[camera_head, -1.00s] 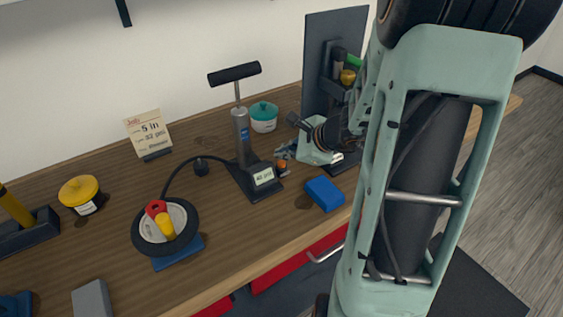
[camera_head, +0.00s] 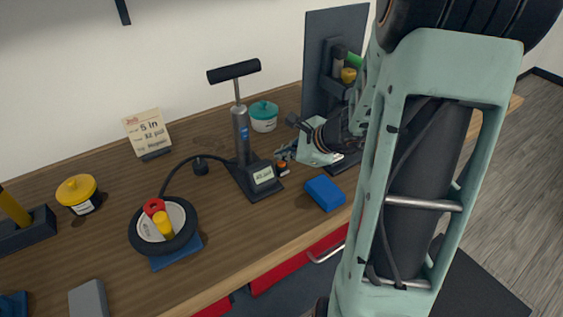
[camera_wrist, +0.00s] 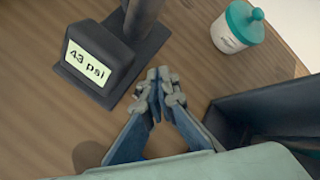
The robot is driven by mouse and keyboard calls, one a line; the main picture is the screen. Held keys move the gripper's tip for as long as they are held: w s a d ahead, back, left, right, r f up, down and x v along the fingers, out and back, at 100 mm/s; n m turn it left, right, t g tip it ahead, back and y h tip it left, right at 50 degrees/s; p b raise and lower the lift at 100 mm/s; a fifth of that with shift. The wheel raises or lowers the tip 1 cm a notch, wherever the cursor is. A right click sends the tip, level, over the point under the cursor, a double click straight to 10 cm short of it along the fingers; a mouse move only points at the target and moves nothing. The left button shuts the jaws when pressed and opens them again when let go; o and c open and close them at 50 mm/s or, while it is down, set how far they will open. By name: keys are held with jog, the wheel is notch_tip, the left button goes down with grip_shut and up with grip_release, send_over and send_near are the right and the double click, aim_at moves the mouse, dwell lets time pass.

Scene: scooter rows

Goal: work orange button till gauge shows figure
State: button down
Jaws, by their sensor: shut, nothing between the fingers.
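The floor pump (camera_head: 242,140) stands on the bench with a black T-handle on top. Its gauge (camera_head: 263,174) shows on the base; in the wrist view the gauge (camera_wrist: 86,62) reads 43 psi. My gripper (camera_head: 281,156) is shut and empty just above and behind the button; contact cannot be told. In the wrist view its fingertips (camera_wrist: 160,78) are together, right of the gauge. The job card (camera_head: 146,131) reads "5 in" above a psi figure too blurred to read surely.
A hose runs from the pump to a small wheel (camera_head: 135,240) on a blue stand. A blue block (camera_head: 325,193) lies in front of the gripper. A teal-lidded jar (camera_head: 264,123) stands behind, a dark upright panel (camera_head: 318,75) at right, a yellow-lidded jar (camera_head: 78,190) at left.

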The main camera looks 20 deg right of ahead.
aim_at(283, 163)
jog(key=shift+f+b, duration=0.5)
jog(key=shift+b, duration=0.1)
dwell(1.5)
jog(key=shift+r, duration=0.1)
dwell(0.4)
jog(key=shift+r+p, duration=0.65)
jog(key=shift+r, duration=0.15)
notch_tip(283, 163, up, 5)
jog(key=p, duration=0.4)
jog(key=shift+r, duration=0.1)
